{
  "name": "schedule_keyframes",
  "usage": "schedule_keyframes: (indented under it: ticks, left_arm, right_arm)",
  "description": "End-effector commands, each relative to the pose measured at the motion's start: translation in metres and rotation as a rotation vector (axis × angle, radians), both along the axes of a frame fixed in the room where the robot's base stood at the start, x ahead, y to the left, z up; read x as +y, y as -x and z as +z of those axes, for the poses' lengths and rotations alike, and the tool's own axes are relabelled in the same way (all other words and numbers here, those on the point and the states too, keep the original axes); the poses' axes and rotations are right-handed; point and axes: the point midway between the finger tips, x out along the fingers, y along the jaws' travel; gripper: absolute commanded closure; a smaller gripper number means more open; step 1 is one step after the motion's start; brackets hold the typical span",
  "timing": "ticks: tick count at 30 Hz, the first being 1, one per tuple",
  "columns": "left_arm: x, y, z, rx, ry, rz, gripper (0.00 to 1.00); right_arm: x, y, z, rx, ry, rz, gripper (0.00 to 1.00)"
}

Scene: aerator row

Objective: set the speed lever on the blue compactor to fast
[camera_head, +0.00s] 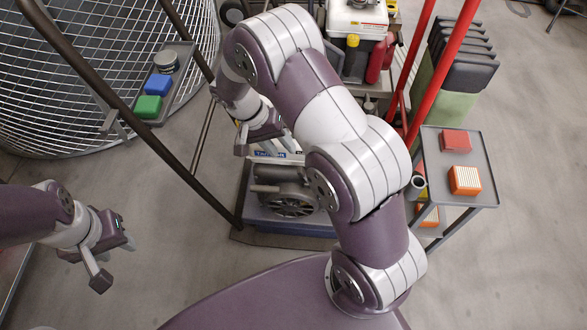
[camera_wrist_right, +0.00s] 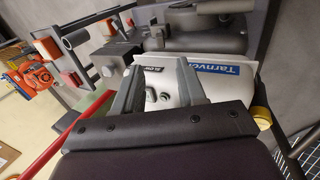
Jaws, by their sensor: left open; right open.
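In the head view a machine with a blue base (camera_head: 285,226) and a grey ribbed wheel housing (camera_head: 293,206) stands under my right arm; I take it for the compactor. Its white panel (camera_wrist_right: 223,86) fills the middle of the right wrist view, with a blue "Tarnvo..." label and a small label that seems to read "SLOW". My right gripper (camera_wrist_right: 159,66) is open, its fingers in front of this panel, with small dark round details between them. It also shows in the head view (camera_head: 264,145). I cannot make out the speed lever. My left gripper (camera_head: 115,262) is open and empty above the floor.
A large wire-mesh guard (camera_head: 85,75) stands at the left, with a small shelf (camera_head: 178,87) holding green and blue blocks. Red posts (camera_head: 432,70) rise behind my right arm. A grey side table (camera_head: 482,190) at the right carries red and orange boxes.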

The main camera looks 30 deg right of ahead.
Motion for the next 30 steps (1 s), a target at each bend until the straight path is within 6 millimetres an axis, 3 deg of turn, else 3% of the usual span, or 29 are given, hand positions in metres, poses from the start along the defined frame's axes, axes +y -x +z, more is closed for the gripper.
schedule_keyframes:
  ticks: [1,6,14,23,27,30]
  left_arm:
    - [0.000,0.000,-0.030,0.001,0.000,0.000,0.57]
    - [0.000,0.000,-0.071,0.001,0.000,0.000,0.57]
    - [0.000,0.000,-0.074,0.000,0.000,0.000,0.57]
    - [0.000,0.000,-0.074,0.000,0.000,0.000,0.57]
    - [0.000,0.000,-0.074,0.000,0.000,0.000,0.57]
    - [0.000,0.000,-0.074,0.000,0.000,0.000,0.57]
  right_arm:
    - [-0.005,0.003,-0.027,-0.001,0.000,-0.002,0.60]
    - [-0.021,0.013,-0.065,-0.001,-0.001,0.000,0.60]
    - [-0.036,0.023,-0.091,0.001,-0.003,0.002,0.60]
    - [-0.038,0.024,-0.093,0.001,-0.003,0.002,0.60]
    - [-0.038,0.024,-0.093,0.000,-0.002,0.003,1.00]
    - [-0.038,0.024,-0.093,0.000,-0.002,0.003,1.00]
